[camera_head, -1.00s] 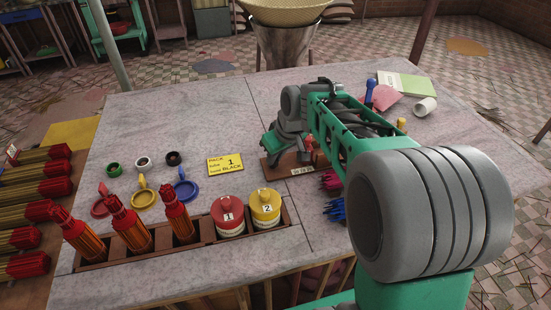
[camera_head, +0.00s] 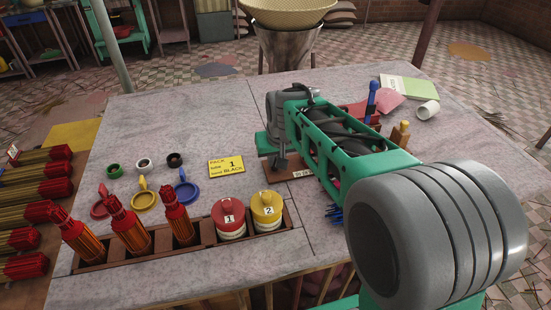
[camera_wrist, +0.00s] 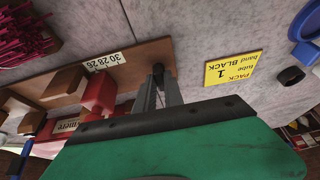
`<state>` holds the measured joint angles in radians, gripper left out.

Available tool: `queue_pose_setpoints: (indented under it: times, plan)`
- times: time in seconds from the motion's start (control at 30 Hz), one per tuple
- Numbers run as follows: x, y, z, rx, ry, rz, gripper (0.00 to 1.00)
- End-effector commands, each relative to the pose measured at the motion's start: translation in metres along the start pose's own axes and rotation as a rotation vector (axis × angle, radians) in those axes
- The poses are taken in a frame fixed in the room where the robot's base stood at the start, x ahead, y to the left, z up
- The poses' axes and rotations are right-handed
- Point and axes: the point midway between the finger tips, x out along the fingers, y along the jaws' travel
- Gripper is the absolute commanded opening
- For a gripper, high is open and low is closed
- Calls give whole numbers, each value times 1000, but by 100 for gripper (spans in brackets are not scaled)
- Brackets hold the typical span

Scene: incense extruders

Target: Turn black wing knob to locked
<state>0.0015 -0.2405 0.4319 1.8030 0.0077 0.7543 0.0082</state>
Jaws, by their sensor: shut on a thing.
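My gripper (camera_wrist: 158,85) points down at the end of a wooden board (camera_wrist: 120,70) in the wrist view. Its two grey fingers are shut on a small dark piece (camera_wrist: 158,69), which looks like the black wing knob. The fingers hide most of it, so its wing shape and angle cannot be read. In the head view my gripper (camera_head: 279,160) is over the left end of the same board (camera_head: 272,174), and the knob is hidden there. A red block (camera_wrist: 100,95) and a white number strip (camera_wrist: 103,62) are on the board beside the fingers.
A yellow card (camera_head: 226,166) reading "PACK tube 1 band BLACK" lies left of my gripper. A wooden rack (camera_head: 206,235) with red tubes and two lidded pots stands in front. Colored rings, including a black one (camera_head: 174,160), lie to the left. A blue-handled item (camera_head: 371,98) stands behind my arm.

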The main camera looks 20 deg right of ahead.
Motion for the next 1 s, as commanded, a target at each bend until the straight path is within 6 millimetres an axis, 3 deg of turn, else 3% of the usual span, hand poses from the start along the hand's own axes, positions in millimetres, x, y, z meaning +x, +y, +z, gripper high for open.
queue_pose_setpoints:
  times: [0.13,0.17,0.43,0.73,1.0]
  plan:
    - [0,0,0,0,-1,-1,0]
    - [0,0,0,0,-1,-1,13]
    - [0,0,0,-1,-1,-1,35]
    - [-5,0,0,-1,1,-1,35]
    - [-57,0,-1,-1,4,-1,35]
